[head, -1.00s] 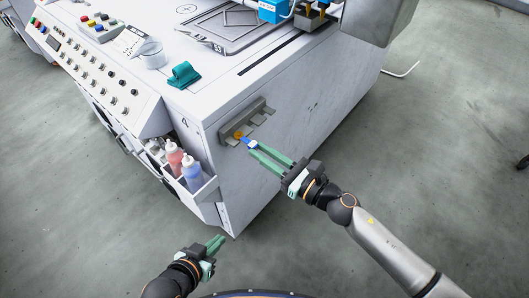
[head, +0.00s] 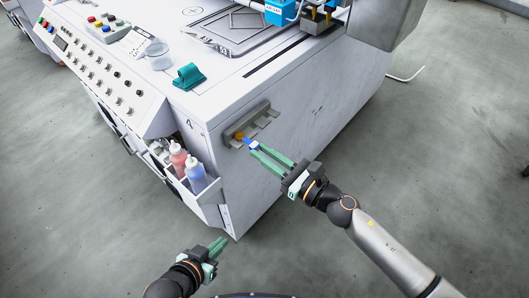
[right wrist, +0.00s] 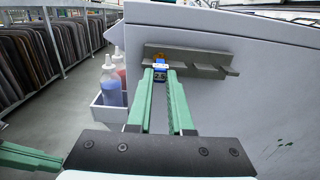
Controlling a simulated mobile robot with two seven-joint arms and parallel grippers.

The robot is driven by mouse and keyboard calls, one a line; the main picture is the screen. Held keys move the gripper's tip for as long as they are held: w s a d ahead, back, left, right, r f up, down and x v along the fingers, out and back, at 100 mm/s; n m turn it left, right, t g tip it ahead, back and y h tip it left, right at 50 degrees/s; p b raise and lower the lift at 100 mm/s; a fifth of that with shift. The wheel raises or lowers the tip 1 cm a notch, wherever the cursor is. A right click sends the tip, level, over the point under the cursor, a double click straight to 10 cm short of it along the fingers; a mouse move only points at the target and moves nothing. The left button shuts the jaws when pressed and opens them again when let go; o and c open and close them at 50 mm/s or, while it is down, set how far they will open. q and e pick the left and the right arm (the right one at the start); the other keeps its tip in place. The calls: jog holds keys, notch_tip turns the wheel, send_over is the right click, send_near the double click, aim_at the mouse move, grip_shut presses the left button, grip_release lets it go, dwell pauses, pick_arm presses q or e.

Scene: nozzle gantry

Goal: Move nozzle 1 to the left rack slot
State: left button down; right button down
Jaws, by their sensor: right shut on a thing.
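My right gripper (head: 255,149) is shut on a small nozzle with a blue body (head: 255,145) and an orange end (head: 241,136). The nozzle also shows in the right wrist view (right wrist: 160,69) at the fingertips. The grey rack (head: 247,119) is fixed to the machine's side wall, with tabs sticking out below it; it also shows in the right wrist view (right wrist: 196,57). The nozzle's orange end is at the rack's left part; I cannot tell whether it touches or sits in the slot. My left gripper (head: 219,243) is low and away from the rack; its fingers look close together.
A white bin (head: 208,197) with a red bottle (head: 177,158) and a blue bottle (head: 195,174) hangs left of the rack. A teal item (head: 189,76) and a clear cup (head: 158,55) stand on the machine top.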

jog(key=shift+f, duration=0.15)
dwell(0.4)
jog(key=c, duration=0.7)
grip_release()
jog(key=shift+c, duration=0.2)
jog(key=b+v, duration=0.2)
jog(key=v, duration=1)
jog(key=shift+s+d, duration=0.15)
jog(key=shift+d, duration=0.1)
